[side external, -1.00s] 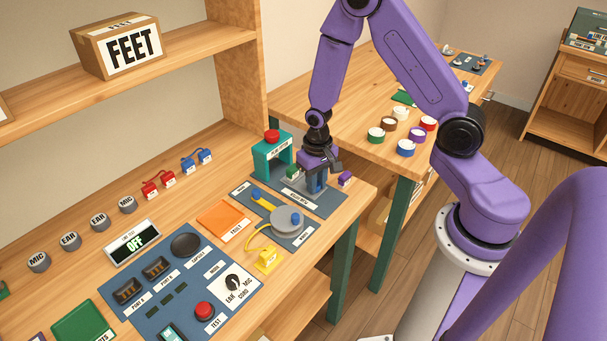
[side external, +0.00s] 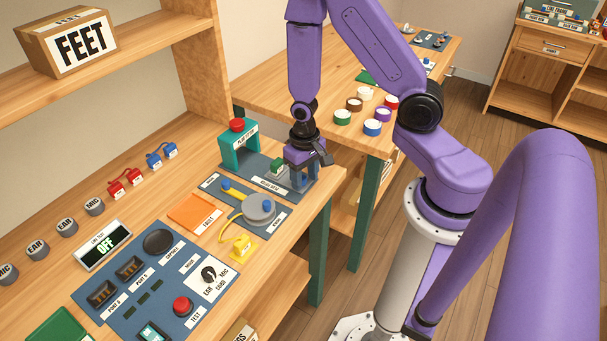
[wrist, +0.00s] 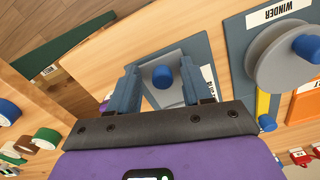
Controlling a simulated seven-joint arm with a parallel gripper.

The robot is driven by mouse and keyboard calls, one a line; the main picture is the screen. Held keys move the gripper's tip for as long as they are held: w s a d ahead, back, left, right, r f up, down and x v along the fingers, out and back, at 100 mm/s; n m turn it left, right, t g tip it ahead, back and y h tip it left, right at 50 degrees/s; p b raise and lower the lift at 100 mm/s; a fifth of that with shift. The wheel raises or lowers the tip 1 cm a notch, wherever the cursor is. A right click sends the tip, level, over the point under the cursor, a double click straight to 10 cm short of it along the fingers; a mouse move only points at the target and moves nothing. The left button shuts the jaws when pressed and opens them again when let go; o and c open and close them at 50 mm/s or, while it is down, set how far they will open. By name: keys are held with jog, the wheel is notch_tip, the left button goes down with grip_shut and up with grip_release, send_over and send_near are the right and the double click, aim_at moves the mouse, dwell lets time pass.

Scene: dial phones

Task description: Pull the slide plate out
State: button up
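The grey slide plate (wrist: 176,54) shows in the wrist view with a blue knob (wrist: 162,76) standing up on it. My gripper (wrist: 156,70) has its two fingers on either side of the knob, with a visible gap on each side. In the side external view my gripper (side external: 300,184) points down at the right end of the blue mat, beside the teal press (side external: 238,146) with a red button. The fingers hide most of the plate and knob there.
The winder (side external: 260,209), with a grey disc and blue knob, stands close by in front. An orange pad (side external: 198,213) and yellow tag (side external: 241,246) lie further left. The table's edge is close on the right; a second table (side external: 300,85) with coloured pots stands behind.

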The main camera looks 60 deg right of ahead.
jog(key=shift+w+r, duration=0.15)
jog(key=shift+r, duration=0.35)
notch_tip(320, 180, up, 16)
jog(key=shift+r, duration=0.25)
dwell(0.5)
jog(key=s+a+r+n, duration=0.1)
jog(key=s+a+n, duration=0.3)
jog(key=s+n, duration=0.3)
jog(key=s+a+r+n, duration=0.2)
jog(key=s+a+n, duration=0.1)
jog(key=s+n, duration=0.5)
jog(key=shift+s+a+n, duration=0.3)
jog(key=shift+s+a, duration=0.1)
jog(key=shift+s, duration=0.65)
